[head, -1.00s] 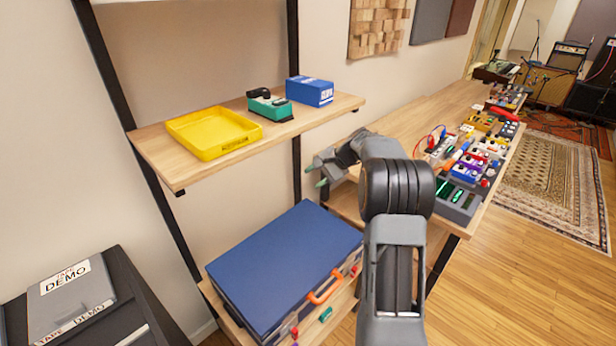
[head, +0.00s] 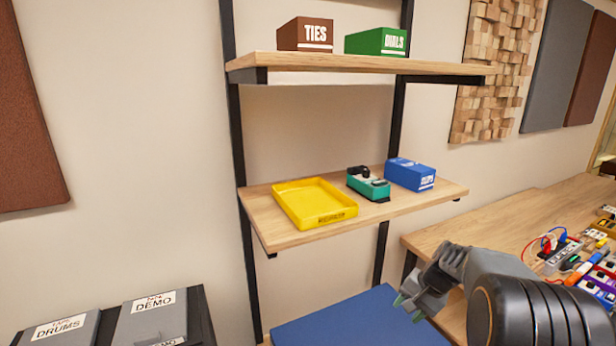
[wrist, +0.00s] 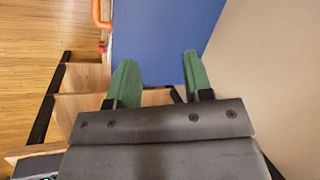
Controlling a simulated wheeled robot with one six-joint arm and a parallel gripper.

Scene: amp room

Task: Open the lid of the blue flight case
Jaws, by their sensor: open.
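The blue flight case (head: 345,322) shows only as a flat blue lid at the bottom of the head view; its front is out of that frame. In the wrist view the shut blue lid (wrist: 165,35) lies beyond my fingers, with an orange handle (wrist: 97,14) at its upper left edge. My gripper (head: 405,309) is at the lower right of the head view, near the lid's right end. In the wrist view its two green fingers (wrist: 157,80) are apart with nothing between them. They appear clear of the case.
A shelf (head: 260,205) above the case holds a yellow tray (head: 315,203), a green pedal (head: 368,184) and a blue box (head: 410,174). A higher shelf (head: 350,68) holds two boxes. A cluttered bench (head: 510,208) stands at right. Tape cases (head: 150,318) are at lower left.

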